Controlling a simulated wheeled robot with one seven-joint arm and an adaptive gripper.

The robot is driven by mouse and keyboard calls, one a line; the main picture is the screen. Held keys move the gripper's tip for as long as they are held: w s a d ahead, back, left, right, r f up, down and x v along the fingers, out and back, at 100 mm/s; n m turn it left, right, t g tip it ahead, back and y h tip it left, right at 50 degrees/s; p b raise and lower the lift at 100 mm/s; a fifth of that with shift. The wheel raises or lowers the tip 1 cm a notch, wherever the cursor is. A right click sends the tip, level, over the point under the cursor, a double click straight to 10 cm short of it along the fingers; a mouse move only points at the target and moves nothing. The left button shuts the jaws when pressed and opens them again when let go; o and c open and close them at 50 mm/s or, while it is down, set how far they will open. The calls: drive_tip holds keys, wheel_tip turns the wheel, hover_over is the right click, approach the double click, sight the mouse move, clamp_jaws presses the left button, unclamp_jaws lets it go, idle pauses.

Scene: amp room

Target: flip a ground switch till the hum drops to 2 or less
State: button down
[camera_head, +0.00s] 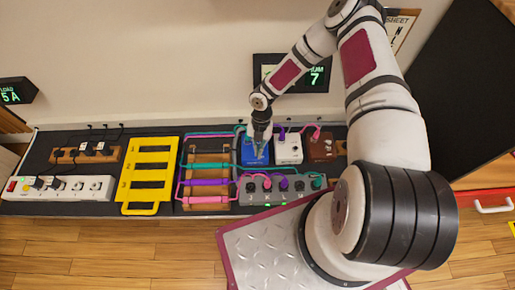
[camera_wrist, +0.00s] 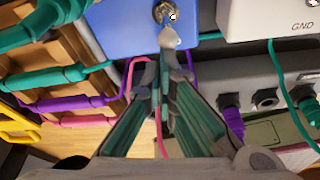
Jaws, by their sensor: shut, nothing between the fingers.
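The hum display (camera_head: 316,77) on the wall reads 7. Below it are a blue box (camera_head: 249,157), a white box (camera_head: 288,150) and a brown box (camera_head: 321,150). In the wrist view, the blue box (camera_wrist: 140,28) carries a round metal switch (camera_wrist: 163,12) at the top. The white box (camera_wrist: 260,18) is labelled GND; its own switch is mostly out of frame. My gripper (camera_wrist: 173,50) is shut and empty, its tips over the blue box just below the metal switch. I cannot tell if they touch it. In the head view my gripper (camera_head: 260,146) partly hides the blue box.
A grey jack box (camera_head: 262,197) with plugged cables lies in front. Teal, purple and pink cables cross a wooden rack (camera_head: 206,160) at left.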

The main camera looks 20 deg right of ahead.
drive_tip(key=shift+w+r, duration=0.1)
drive_tip(key=shift+w, duration=0.05)
drive_tip(key=shift+w+d+r, duration=0.25)
drive_tip(key=shift+w, duration=0.4)
drive_tip(key=shift+r, duration=0.2)
drive_tip(key=shift+r, duration=0.6)
drive_tip(key=shift+s, duration=0.1)
